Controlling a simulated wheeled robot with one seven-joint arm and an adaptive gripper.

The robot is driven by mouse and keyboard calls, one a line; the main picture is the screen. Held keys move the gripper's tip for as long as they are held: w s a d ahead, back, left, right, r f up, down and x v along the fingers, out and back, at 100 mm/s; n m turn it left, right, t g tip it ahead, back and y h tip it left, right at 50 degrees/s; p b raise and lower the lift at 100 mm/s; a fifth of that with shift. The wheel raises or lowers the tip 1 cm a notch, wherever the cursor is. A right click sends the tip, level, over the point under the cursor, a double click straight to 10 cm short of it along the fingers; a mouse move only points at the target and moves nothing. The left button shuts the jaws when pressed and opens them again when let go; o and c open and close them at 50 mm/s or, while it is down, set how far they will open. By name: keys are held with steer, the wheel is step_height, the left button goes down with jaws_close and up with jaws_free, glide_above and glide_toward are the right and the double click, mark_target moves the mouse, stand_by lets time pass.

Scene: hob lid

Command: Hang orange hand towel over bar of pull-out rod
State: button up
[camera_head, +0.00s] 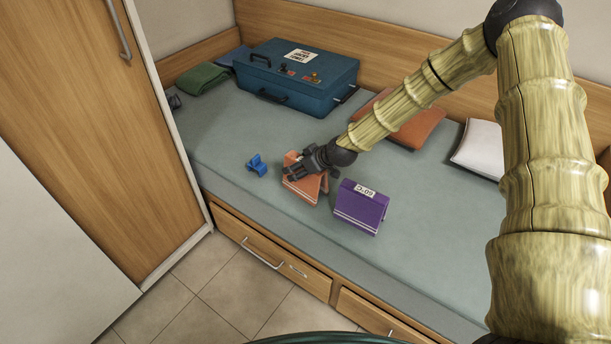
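The orange hand towel (298,191) stands tent-like on the grey-green bunk mattress (230,130), with pale stripes near its lower edge. My gripper (292,173) is at the towel's upper part, its dark fingers overlapping the towel from the right. The fingers partly hide the towel's top. I cannot tell whether they are closed on the cloth or only beside it. No pull-out rod or bar can be made out in this view.
A purple striped item (361,208) with a white label stands right of the towel. A small blue object (257,165) lies left of it. A blue case (296,77), green folded cloth (203,79), orange cushion (413,128) and white pillow (480,149) lie behind. A wooden wardrobe (85,110) borders the left.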

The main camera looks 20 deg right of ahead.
steer(key=c, duration=1.2)
steer(key=shift+r, duration=0.1)
